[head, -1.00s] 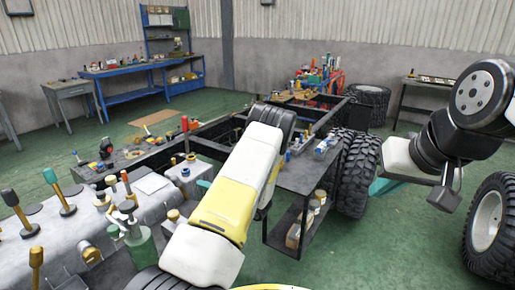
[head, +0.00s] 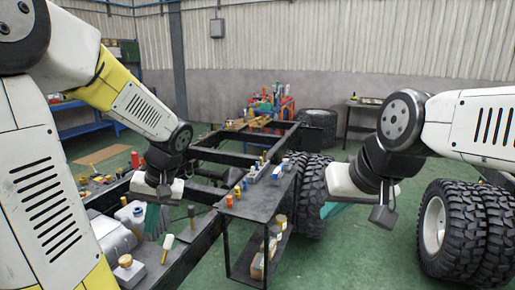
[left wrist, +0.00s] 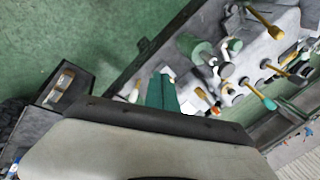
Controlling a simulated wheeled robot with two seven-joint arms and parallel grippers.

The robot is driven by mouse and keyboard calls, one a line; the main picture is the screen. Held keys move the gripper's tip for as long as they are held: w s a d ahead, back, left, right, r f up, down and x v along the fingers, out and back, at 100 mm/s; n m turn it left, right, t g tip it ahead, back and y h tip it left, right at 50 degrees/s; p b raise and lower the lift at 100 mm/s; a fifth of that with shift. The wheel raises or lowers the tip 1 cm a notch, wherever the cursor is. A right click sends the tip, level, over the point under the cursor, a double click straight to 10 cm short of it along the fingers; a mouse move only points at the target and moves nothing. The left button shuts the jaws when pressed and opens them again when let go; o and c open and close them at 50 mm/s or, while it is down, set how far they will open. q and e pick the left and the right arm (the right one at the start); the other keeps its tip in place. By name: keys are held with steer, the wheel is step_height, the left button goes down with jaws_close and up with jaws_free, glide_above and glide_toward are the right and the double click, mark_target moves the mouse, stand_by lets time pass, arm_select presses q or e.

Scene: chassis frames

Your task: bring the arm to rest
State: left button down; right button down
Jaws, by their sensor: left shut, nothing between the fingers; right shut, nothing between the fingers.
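My left arm comes in from the left, bent at the elbow, with its wrist hanging down. My left gripper (head: 152,218) has teal fingers pointing down, shut and empty, in front of the tools along the left side of the chassis. The left wrist view shows its fingers (left wrist: 160,92) together, with nothing held. My right arm reaches in from the right. My right gripper (head: 334,209) is partly hidden behind its wrist; its teal fingers show shut and empty in front of the dark tyres.
A black chassis frame (head: 212,157) runs towards the back. A dark two-level cart (head: 262,203) with small items stands between the arms. Large tyres (head: 483,222) stand at right. Green floor (head: 345,262) is clear in front.

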arm_select(q)
steer(key=s+d+r+m+t+h, duration=0.3)
steer(key=s+d+r+t+h, duration=0.2)
steer(key=s+d+r, duration=0.3)
steer(key=d+r+h, duration=0.1)
steer(key=d, duration=0.2)
steer(key=shift+s+d+r+t, duration=0.15)
steer(key=shift+d+r+t, duration=0.2)
steer(key=shift+d+t, duration=0.05)
